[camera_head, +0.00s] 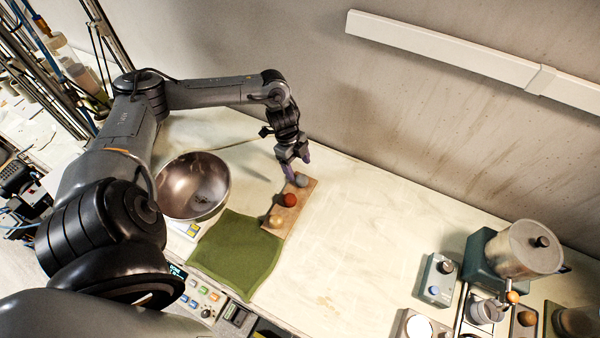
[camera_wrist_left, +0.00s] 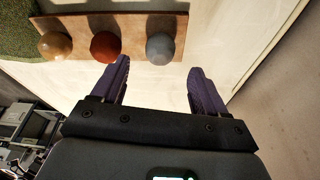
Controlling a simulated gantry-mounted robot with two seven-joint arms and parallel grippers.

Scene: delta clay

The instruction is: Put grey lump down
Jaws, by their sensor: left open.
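The grey lump (camera_head: 302,180) rests on the far end of a wooden board (camera_head: 296,217). In the left wrist view the grey lump (camera_wrist_left: 160,48) sits on the board (camera_wrist_left: 140,22), just beyond my fingertips and between their lines. A red-brown lump (camera_head: 289,199) is in the middle of the board and a tan lump (camera_head: 275,220) is at its near end. My left gripper (camera_head: 296,166) is open at the board's far end, with its purple fingers (camera_wrist_left: 157,72) apart and nothing between them. My right gripper is not in view.
A metal bowl (camera_head: 192,186) stands on a scale (camera_head: 187,230) left of the board. A green cloth (camera_head: 236,254) lies beside the board. Machines, including a pot (camera_head: 523,249) on a teal base, stand at the right. The table between is clear. A wall runs behind.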

